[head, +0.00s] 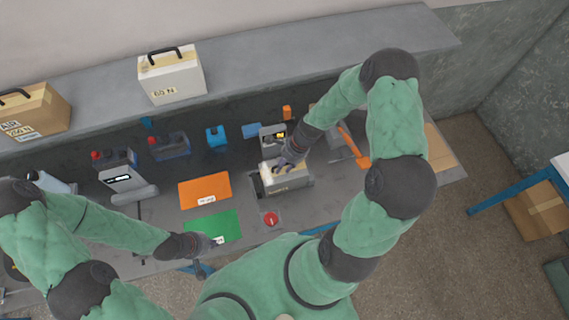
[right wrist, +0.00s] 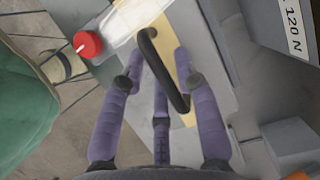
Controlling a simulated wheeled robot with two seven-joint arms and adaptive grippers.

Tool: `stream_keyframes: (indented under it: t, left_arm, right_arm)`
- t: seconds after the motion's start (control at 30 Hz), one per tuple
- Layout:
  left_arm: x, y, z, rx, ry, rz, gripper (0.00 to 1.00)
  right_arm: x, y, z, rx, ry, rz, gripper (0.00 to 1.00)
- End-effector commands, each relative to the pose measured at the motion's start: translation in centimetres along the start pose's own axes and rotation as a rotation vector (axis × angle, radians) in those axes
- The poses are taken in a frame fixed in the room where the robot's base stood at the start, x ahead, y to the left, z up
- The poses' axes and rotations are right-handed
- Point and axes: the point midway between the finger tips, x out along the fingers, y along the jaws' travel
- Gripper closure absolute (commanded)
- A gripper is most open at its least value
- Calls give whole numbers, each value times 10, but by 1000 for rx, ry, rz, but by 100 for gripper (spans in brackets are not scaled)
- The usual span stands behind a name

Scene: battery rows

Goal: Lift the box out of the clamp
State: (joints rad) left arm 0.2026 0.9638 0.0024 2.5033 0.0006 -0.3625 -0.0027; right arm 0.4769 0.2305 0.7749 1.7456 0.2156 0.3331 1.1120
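A pale box (head: 288,184) with a label on its front sits in the grey clamp (head: 257,187) at the middle of the bench. In the right wrist view its black arched handle (right wrist: 163,72) rises between my fingers, over a yellowish strip of the box (right wrist: 184,62). My right gripper (head: 285,163) is directly over the box. Its purple fingers (right wrist: 160,85) are spread on both sides of the handle, with no clear grip on it. My left gripper (head: 218,241) is low over the green mat (head: 205,224), far from the box; its fingers are too small to read.
A red button (head: 271,218) is in front of the clamp. An orange mat (head: 204,190) lies to its left. A small display unit (head: 272,136) stands behind the box, and an orange-handled tool (head: 354,147) lies to the right. A white case (head: 171,76) stands on the back ledge.

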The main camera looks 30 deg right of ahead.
Motion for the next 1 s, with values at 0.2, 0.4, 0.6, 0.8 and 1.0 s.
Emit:
stream_keyframes:
  t: [0.2,0.4,0.6,0.8,1.0]
  left_arm:
    - [0,0,0,0,0,0,100]
    - [0,0,0,0,0,0,100]
    - [-6,2,0,0,0,0,100]
    - [-14,5,0,0,0,0,100]
    - [-21,8,1,0,0,0,100]
  right_arm:
    - [0,0,0,0,0,0,100]
    - [-1,0,0,0,0,0,100]
    - [-7,-1,3,0,0,-1,100]
    - [-16,-2,6,0,1,-3,100]
    - [-24,-2,9,0,1,-4,100]
